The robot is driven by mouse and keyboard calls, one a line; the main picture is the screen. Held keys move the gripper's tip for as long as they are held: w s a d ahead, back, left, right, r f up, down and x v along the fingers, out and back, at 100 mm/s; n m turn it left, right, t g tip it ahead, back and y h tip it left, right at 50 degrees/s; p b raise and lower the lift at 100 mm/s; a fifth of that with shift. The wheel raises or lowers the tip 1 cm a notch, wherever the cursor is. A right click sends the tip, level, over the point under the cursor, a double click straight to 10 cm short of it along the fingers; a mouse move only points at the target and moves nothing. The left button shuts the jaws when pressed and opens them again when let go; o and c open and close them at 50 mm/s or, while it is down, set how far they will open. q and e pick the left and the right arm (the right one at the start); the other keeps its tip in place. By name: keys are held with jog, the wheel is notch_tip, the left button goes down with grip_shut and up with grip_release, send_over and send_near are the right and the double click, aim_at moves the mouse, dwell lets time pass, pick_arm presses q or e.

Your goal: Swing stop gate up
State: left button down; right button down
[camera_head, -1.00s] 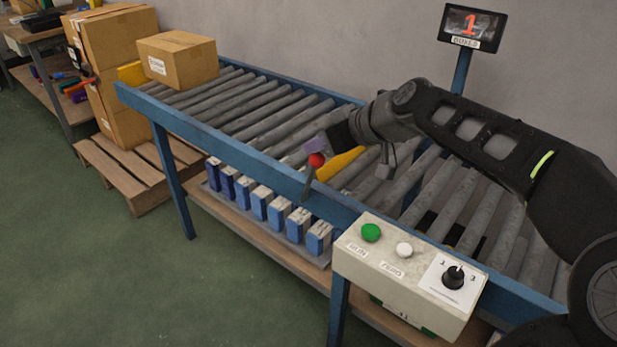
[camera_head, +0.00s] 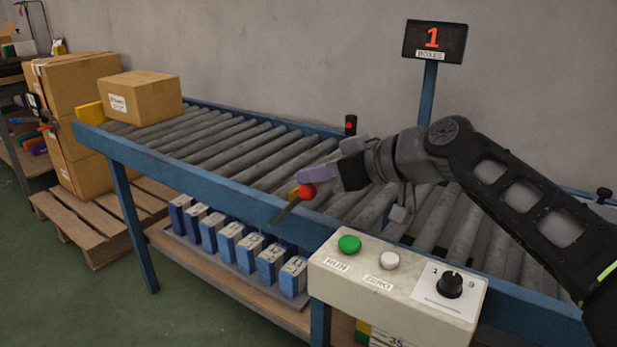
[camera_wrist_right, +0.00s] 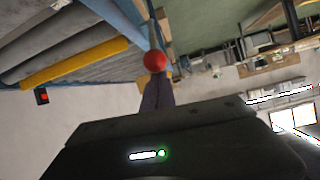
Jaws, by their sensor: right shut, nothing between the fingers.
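The stop gate's lever is a thin rod with a red ball knob (camera_head: 307,191) on the near rail of the roller conveyor. It leans over to the right. My right gripper (camera_head: 318,174) is shut and empty, with its purple-grey fingers right at the ball; I cannot tell whether they touch. In the right wrist view the red ball (camera_wrist_right: 154,61) sits just off the fingertips (camera_wrist_right: 156,78). The yellow gate bar (camera_wrist_right: 75,65) lies across the conveyor alongside the rollers; in the head view only a small yellow bit (camera_head: 293,193) shows. My left gripper is not in view.
A control box (camera_head: 395,280) with green and white buttons and a dial is on the near side. A cardboard box (camera_head: 140,98) rests at the conveyor's left end. A display (camera_head: 435,42) reads 1. Blue cartons (camera_head: 235,240) stand on the shelf below. The middle rollers are empty.

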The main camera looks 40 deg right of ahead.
jog(key=shift+s+f, duration=0.2)
jog(key=shift+f, duration=0.55)
jog(key=shift+w+r+p, duration=0.2)
jog(key=shift+r+p, duration=0.15)
jog(key=shift+r, duration=0.2)
jog(key=r, duration=0.1)
jog(key=w+r+p, duration=0.2)
jog(key=r, duration=0.1)
jog(key=s+f+p+v, duration=0.1)
jog(key=f+v, duration=0.1)
jog(key=v, duration=0.7)
jog(key=shift+s+d+p, duration=0.15)
jog(key=shift+s+p, duration=0.1)
jog(key=shift+p, duration=0.1)
